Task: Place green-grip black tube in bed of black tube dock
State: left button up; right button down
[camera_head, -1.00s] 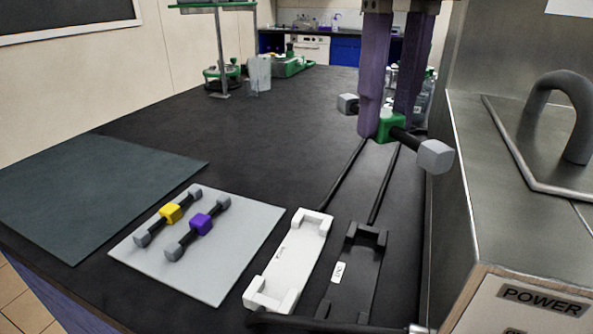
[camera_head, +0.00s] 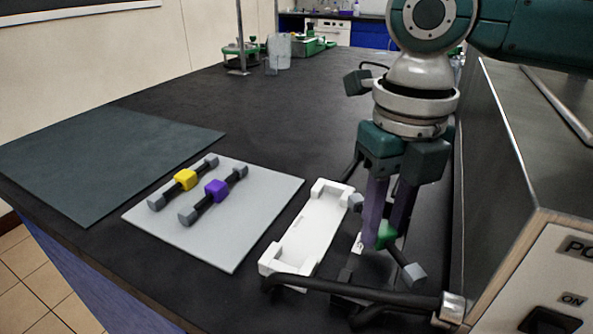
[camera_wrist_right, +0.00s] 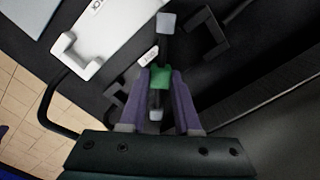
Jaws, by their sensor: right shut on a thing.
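My right gripper (camera_head: 386,230) is shut on the green grip of the black tube (camera_head: 402,256), which has grey end caps. The tube also shows in the right wrist view (camera_wrist_right: 163,45), with the green grip (camera_wrist_right: 161,77) between the purple fingers. The black tube dock (camera_head: 345,275) lies below, partly hidden by the gripper and tube. In the right wrist view the black dock (camera_wrist_right: 208,40) shows its two raised ends, one on each side of the tube. The tube lies over it at an angle to its length. It appears above the bed; contact cannot be told. My left gripper is not in view.
A white dock (camera_head: 313,228) lies just left of the black one. A grey mat (camera_head: 262,200) holds yellow-grip (camera_head: 184,180) and purple-grip (camera_head: 216,190) tubes. A black hose (camera_head: 340,288) crosses in front of the docks. A metal unit (camera_head: 500,190) stands close on the right.

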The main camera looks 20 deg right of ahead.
aim_at(383, 228)
jog(key=shift+f, duration=0.5)
jog(key=shift+f, duration=0.15)
jog(key=c, duration=0.6)
grip_release()
jog(key=shift+r+p, duration=1.15)
jog(key=shift+r, duration=5.05)
